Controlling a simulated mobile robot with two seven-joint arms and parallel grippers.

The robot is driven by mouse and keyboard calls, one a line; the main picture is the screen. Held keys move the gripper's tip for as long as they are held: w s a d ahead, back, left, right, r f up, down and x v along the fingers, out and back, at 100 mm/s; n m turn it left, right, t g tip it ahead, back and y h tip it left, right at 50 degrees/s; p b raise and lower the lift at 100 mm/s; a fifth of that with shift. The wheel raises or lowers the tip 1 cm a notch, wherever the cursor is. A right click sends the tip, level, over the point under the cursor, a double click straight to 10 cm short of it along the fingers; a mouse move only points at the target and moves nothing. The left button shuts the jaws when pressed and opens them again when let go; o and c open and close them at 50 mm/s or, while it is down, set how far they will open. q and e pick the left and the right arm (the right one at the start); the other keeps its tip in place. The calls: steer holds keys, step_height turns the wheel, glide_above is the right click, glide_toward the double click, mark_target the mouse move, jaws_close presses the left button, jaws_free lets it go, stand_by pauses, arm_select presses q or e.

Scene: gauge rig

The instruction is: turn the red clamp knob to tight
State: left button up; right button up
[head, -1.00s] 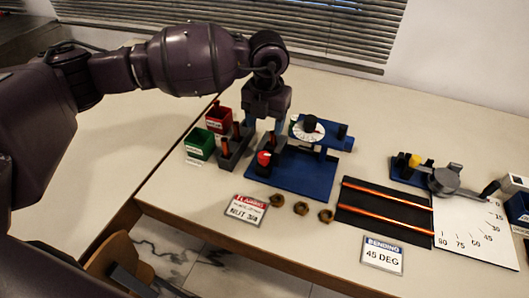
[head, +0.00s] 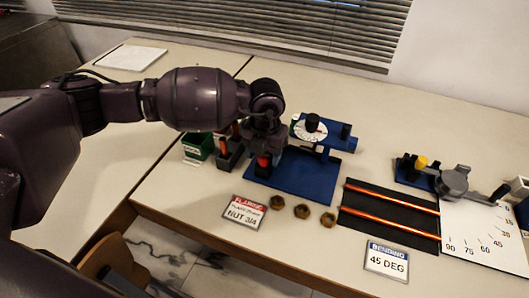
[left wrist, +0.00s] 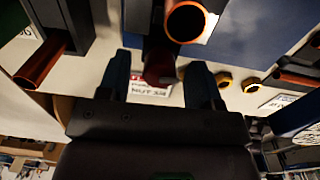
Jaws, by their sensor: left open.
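The red clamp knob (head: 263,161) sits at the left end of the blue clamp fixture (head: 297,180), mostly hidden under my left gripper in the head view. My left gripper (head: 263,151) is open and comes down from above onto the knob. In the left wrist view the dark red knob (left wrist: 159,58) shows between the two fingers (left wrist: 160,84), with a gap visible beside it. Whether a finger touches it I cannot tell. A copper tube end (left wrist: 187,20) shows close by in that view. My right gripper is not in view.
Several brass nuts (head: 301,211) lie in front of the fixture, beside a red-headed sign (head: 243,212). A dial (head: 311,128) stands behind. A green bin (head: 198,146) and a grey rack (head: 230,155) are close left. Copper rods (head: 390,208) lie on a black mat at right.

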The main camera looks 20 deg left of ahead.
arm_select(q)
steer(key=c, duration=0.9)
steer(key=shift+r+m+p, duration=0.2)
steer(key=shift+m+p, duration=0.15)
steer(key=shift+m, duration=0.45)
steer(key=shift+f, duration=0.2)
steer(key=o, duration=0.9)
